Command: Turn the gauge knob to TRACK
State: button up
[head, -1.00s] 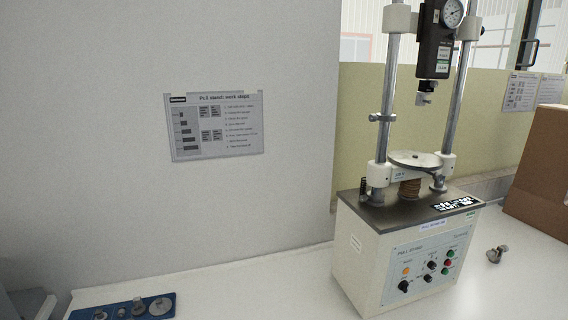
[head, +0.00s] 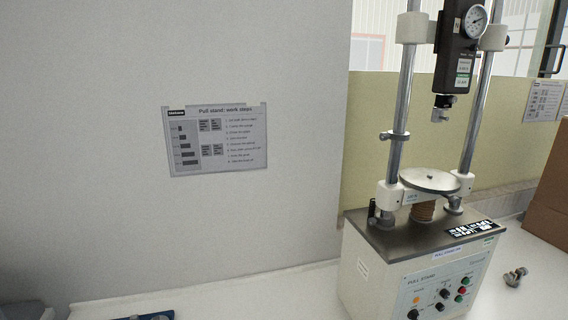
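The pull stand (head: 372,273) stands on the white bench at the right. Its front panel (head: 437,288) carries several black knobs, red and green buttons and an orange lamp. The black force gauge (head: 455,53) with a round dial (head: 474,21) hangs between the two steel columns, with a small hook fitting (head: 443,101) below it. A knob on the gauge that reads TRACK cannot be made out at this size. A round metal plate (head: 430,180) sits above the stand's base. My gripper is not in view.
A work-steps sheet (head: 217,140) is on the grey wall. A cardboard box (head: 550,200) stands at the far right, with a small metal fitting (head: 515,277) on the bench near it. A blue tray (head: 160,317) is cut off at the bottom edge.

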aim_at(473, 47)
jog(key=i+l+u, duration=0.1)
jog(key=i+l, duration=0.2)
jog(key=i+l+u, duration=0.1)
jog(key=i+l, duration=0.2)
jog(key=i+l+u, duration=0.1)
jog(key=i+l, duration=0.2)
jog(key=l, duration=0.2)
jog(key=i+l+u, duration=0.1)
jog(key=i+l, duration=0.2)
jog(key=i+l+u, duration=0.1)
jog(key=i+l, duration=0.15)
jog(key=l, duration=0.3)
jog(key=k+u, duration=0.2)
jog(key=k, duration=0.15)
